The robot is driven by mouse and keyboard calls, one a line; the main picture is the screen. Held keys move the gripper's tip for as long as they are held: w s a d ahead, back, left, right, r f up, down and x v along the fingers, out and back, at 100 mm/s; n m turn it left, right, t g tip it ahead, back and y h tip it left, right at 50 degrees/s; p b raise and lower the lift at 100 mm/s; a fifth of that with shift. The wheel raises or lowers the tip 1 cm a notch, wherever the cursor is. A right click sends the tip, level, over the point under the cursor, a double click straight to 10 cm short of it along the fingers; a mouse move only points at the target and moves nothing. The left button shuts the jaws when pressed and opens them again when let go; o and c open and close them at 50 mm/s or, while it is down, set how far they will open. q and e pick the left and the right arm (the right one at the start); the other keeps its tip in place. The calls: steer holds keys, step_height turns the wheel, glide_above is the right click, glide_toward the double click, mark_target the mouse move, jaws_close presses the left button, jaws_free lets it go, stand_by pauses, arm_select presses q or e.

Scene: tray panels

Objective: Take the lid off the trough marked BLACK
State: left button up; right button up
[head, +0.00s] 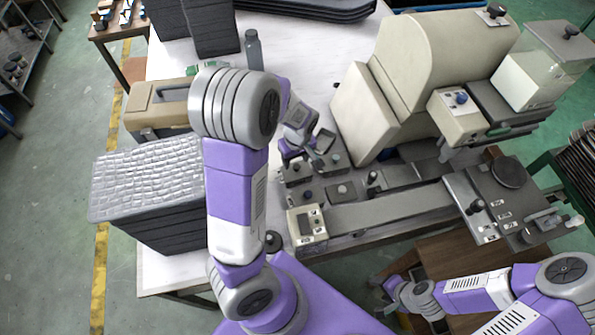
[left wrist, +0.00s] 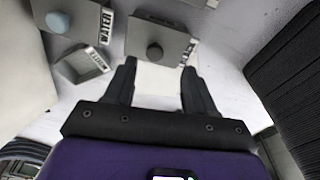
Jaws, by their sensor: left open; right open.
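In the left wrist view a grey trough with a flat lid and a dark round knob (left wrist: 154,52) sits just beyond my left fingertips. Its label (left wrist: 187,53) is partly hidden by a finger and looks like BLACK. My left gripper (left wrist: 158,68) is open and empty, its fingers apart on either side below the knob, not touching it. In the head view the left gripper (head: 308,157) is over the group of small troughs (head: 297,175); I cannot tell there which is BLACK. My right gripper (head: 388,292) is open at the lower right, away from the troughs.
A lidded trough marked WATER with a pale blue knob (left wrist: 58,22) and an open trough (left wrist: 88,65) stand beside it. A large beige machine (head: 415,60) stands right of the troughs. A stack of dark trays (head: 165,225) is at the left table edge.

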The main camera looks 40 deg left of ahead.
mark_target(297, 166)
arm_select(q)
steer(key=f, duration=0.2)
steer(key=w+f+b, duration=0.1)
steer(key=f, duration=0.2)
steer(key=shift+a+f, duration=0.1)
steer(key=shift+a, duration=0.1)
jaws_close()
